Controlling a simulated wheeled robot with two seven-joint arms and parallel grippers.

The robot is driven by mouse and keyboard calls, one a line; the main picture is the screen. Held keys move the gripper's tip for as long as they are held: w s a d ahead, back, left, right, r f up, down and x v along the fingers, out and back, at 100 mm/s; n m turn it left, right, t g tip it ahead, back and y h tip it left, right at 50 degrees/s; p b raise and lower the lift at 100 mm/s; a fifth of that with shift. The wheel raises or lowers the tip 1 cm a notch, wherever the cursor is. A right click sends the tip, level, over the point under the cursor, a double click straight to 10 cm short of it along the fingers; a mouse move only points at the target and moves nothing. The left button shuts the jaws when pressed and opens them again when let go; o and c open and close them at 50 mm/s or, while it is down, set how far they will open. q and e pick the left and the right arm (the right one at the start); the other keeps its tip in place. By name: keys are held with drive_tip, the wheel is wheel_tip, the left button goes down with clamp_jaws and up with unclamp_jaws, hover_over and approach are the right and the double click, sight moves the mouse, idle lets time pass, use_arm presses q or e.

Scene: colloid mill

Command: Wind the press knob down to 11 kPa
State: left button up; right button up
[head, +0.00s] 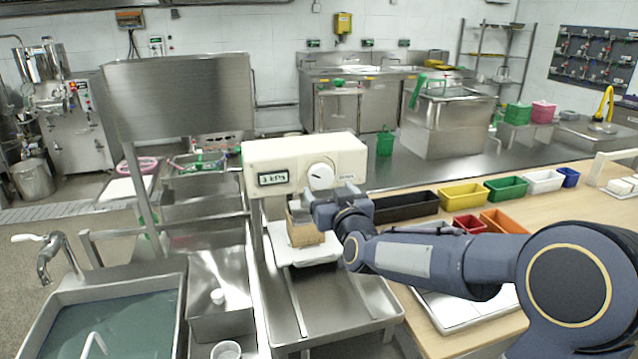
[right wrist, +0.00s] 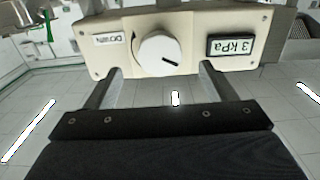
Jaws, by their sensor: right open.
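The cream press head (head: 305,158) stands at the middle of the head view. Its white round press knob (head: 320,177) is on the front, and it also shows in the right wrist view (right wrist: 158,53) with a dark mark on its face. The display (head: 272,178) reads 3 kPa, and the same reading shows in the right wrist view (right wrist: 231,45). A DOWN label (right wrist: 108,39) sits on the knob's other side. My right gripper (right wrist: 160,76) is open, its fingers apart on either side of the knob's lower part, not visibly gripping it. My left gripper is out of view.
A brown block (head: 305,229) sits on a white plate (head: 300,255) under the press head, close to my right gripper. A sink (head: 110,290) lies at left. Coloured bins, including a yellow one (head: 463,195), line the wooden table (head: 590,205) at right.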

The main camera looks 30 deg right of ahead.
sight(322, 180)
drive_tip(key=x, duration=0.5)
drive_tip(key=shift+w, duration=0.15)
drive_tip(key=shift+f, duration=0.1)
drive_tip(key=c, duration=1)
